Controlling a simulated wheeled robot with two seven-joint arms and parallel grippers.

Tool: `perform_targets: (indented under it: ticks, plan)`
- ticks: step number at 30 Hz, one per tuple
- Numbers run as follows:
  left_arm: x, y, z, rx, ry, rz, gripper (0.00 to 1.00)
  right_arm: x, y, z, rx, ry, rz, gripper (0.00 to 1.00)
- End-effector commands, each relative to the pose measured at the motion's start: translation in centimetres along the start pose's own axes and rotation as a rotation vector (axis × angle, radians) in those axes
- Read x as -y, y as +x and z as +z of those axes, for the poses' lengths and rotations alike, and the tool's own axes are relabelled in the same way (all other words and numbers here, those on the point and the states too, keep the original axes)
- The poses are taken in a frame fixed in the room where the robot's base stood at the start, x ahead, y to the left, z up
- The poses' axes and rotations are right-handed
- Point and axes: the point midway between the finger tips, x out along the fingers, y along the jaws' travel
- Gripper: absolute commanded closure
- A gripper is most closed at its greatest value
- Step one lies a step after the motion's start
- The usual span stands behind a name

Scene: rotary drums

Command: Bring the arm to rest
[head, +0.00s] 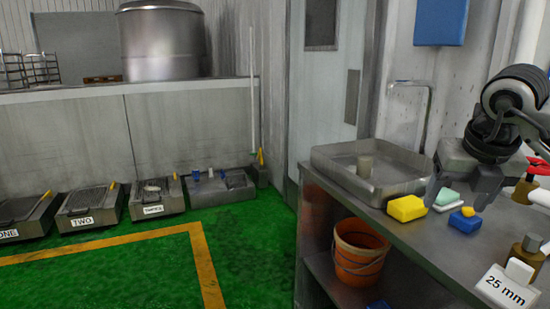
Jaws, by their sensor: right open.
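My right arm comes in from the right edge. My right gripper (460,194) points down above the metal bench (345,195), with its fingers apart. A pale green block (446,197) shows between the fingers. I cannot tell whether the fingers touch anything. My left gripper is out of view.
Brass-coloured fittings (524,252) and a "25 mm" sign (507,290) are at the right. An orange bucket (358,255) sits below. Green floor (255,255) is open to the left.

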Motion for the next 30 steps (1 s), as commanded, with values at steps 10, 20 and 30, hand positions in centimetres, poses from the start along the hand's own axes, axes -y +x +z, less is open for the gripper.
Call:
perform_targets:
  ticks: [10, 20, 30]
  plan:
    - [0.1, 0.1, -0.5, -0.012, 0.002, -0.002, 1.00, -7.7, 4.2, -4.3, -0.121, -0.158, 0.299, 0.32]
    - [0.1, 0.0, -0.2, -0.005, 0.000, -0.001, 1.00, -19.9, 5.6, -14.1, -0.347, -0.209, 0.955, 0.32]
    - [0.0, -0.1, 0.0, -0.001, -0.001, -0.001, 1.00, -24.8, 1.8, -16.7, -0.520, 0.756, 1.863, 0.32]
